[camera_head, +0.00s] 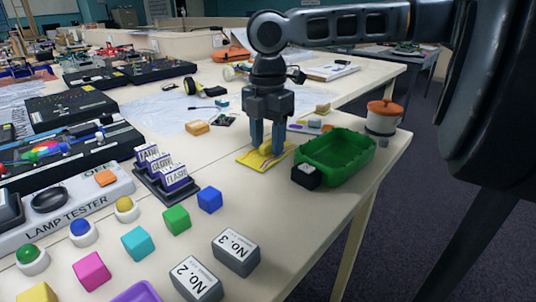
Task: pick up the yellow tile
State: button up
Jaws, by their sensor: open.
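The yellow tile (250,160) is a flat yellow piece lying on the cream table, left of the green tray. My gripper (266,148) points straight down over it, with its two dark blue fingers apart. A small yellow raised part (266,147) shows between the fingertips. The fingertips are at or just above the tile; I cannot tell whether they touch it. The fingers hide part of the tile.
A green tray (345,165) and a black block (306,177) stand close on the right. A white pot with an orange lid (383,115) is near the right edge. Coloured cubes and labelled blocks (236,252) fill the front. A card holder (165,180) stands to the left.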

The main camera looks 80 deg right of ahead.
jog(key=shift+c, duration=0.4)
grip_shut()
dwell(0.4)
